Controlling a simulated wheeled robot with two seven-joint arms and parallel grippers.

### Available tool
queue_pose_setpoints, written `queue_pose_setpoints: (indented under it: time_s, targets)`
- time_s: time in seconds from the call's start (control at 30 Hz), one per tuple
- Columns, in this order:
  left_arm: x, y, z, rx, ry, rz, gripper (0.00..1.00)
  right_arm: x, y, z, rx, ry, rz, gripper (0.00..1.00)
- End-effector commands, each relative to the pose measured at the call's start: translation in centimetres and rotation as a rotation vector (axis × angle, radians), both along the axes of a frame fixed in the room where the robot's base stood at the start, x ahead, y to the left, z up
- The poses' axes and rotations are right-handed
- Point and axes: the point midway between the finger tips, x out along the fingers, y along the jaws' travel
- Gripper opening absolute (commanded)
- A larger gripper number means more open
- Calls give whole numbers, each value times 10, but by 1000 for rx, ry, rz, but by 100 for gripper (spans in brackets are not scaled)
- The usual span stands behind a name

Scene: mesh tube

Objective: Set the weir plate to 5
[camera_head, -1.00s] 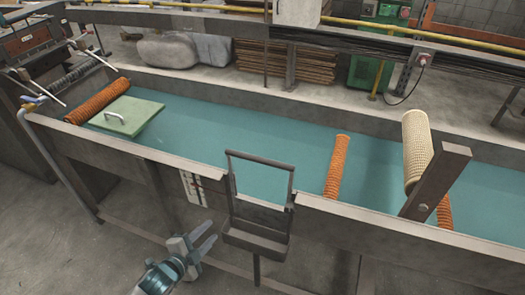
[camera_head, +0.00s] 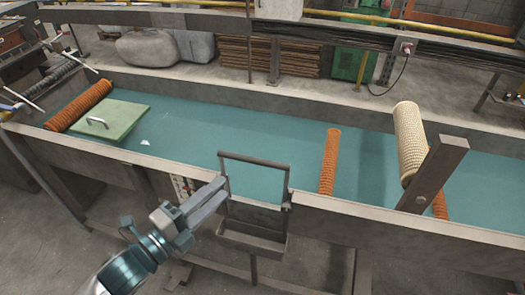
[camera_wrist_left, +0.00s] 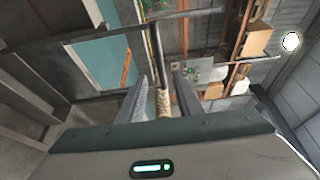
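The weir plate (camera_head: 256,211) sits in a gap in the near wall of the trough, with a dark upright frame and top bar (camera_head: 255,159) above it. A white scale with red marks (camera_head: 184,187) is on the outer wall left of it, partly hidden by my gripper; its reading is too small to tell. My left gripper (camera_head: 221,193) is just left of the frame's left post. In the left wrist view its fingers (camera_wrist_left: 160,92) are apart, with a dark bar (camera_wrist_left: 157,55) showing beyond and between them; contact cannot be told. My right gripper is out of view.
The trough holds teal water (camera_head: 230,146). A green lid (camera_head: 109,120) and an orange mesh roll (camera_head: 78,106) are at its left end. Another orange roll (camera_head: 329,160) and a beige roll (camera_head: 409,138) behind a dark post (camera_head: 434,172) stand to the right.

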Motion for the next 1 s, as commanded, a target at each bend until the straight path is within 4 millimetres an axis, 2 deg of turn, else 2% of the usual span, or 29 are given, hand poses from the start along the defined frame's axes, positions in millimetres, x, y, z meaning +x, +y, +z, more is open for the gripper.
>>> queue_pose_setpoints:
  time_s: [0.17, 0.37, 0.7, 1.0]
  targets:
    - [6, -4, 1, -2, 1, 1, 32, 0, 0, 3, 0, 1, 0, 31]
    - [22, -18, 3, -3, -1, 0, 32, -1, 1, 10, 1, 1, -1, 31]
    - [67, -56, 3, -2, 1, 1, 32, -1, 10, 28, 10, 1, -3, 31]
    - [106, -91, 3, -2, 1, 1, 32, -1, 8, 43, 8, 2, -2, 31]
